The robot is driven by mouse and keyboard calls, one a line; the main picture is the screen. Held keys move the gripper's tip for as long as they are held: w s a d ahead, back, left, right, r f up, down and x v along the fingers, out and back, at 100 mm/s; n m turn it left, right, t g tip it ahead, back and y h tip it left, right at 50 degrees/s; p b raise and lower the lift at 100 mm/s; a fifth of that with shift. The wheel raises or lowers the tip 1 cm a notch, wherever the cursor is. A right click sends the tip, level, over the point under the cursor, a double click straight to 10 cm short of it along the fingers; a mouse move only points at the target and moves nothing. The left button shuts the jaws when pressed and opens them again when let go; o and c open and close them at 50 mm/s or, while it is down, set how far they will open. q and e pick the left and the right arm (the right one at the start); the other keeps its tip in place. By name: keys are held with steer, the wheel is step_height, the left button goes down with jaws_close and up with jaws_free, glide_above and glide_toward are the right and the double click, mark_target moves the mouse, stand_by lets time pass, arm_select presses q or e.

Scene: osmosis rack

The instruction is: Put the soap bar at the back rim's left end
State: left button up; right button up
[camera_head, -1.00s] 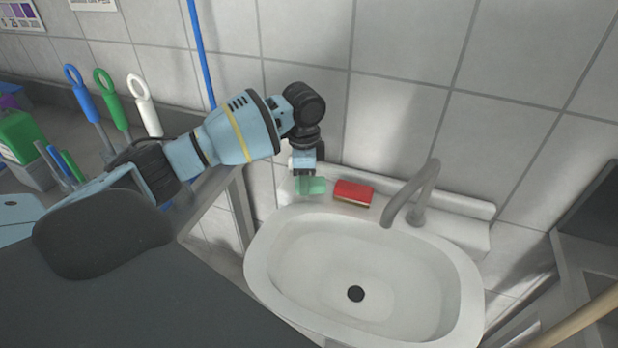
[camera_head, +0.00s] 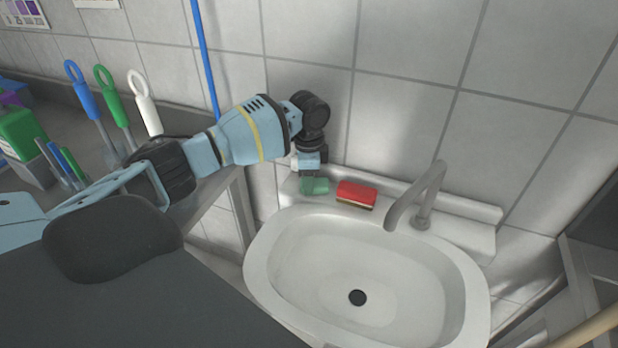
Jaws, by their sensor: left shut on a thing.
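The green soap bar (camera_head: 318,186) is at the left end of the back rim (camera_head: 290,189) of the white sink (camera_head: 262,262). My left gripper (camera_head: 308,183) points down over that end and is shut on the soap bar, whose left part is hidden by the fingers. The soap looks to be at or just above the rim surface; I cannot tell if it touches. My right gripper is not in view.
A red sponge (camera_head: 357,193) with a yellowish underside lies on the back rim just right of the soap. The grey faucet (camera_head: 418,200) stands further right. The tiled wall is close behind. The basin is empty around its drain (camera_head: 357,297).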

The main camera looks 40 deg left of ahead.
arm_select(q)
steer(key=o, duration=0.8)
steer(key=shift+f, duration=0.1)
step_height(320, 180, up, 12)
steer(key=shift+r+p, duration=0.15)
steer(key=shift+p, duration=0.2)
